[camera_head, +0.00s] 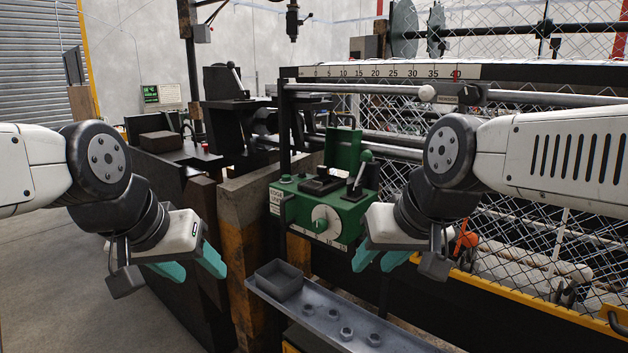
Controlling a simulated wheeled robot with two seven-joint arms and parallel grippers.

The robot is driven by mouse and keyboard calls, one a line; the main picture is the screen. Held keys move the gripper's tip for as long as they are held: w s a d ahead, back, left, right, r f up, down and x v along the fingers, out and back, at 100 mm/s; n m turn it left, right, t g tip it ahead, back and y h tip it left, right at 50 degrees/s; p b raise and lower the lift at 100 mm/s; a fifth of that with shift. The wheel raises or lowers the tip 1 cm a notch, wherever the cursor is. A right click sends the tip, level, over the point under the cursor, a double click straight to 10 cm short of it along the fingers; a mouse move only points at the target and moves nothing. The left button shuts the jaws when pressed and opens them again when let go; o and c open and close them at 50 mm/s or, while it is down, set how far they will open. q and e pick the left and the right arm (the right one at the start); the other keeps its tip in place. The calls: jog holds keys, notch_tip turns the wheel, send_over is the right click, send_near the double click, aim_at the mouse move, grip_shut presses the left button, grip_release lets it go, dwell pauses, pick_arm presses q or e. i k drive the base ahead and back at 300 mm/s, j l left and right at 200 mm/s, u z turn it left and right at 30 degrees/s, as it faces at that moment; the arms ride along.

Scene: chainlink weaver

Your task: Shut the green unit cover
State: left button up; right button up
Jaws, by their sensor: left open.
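The right hand hides part of the unit's right side.
A grey metal tray (325,322) with several nuts and a small dark box (279,280) lies below the unit. A rail with a number scale (385,72) and chain-link mesh (530,215) fill the right.

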aim_at(336, 156)
jog(key=i+j+z, duration=1)
jog(key=k, duration=0.1)
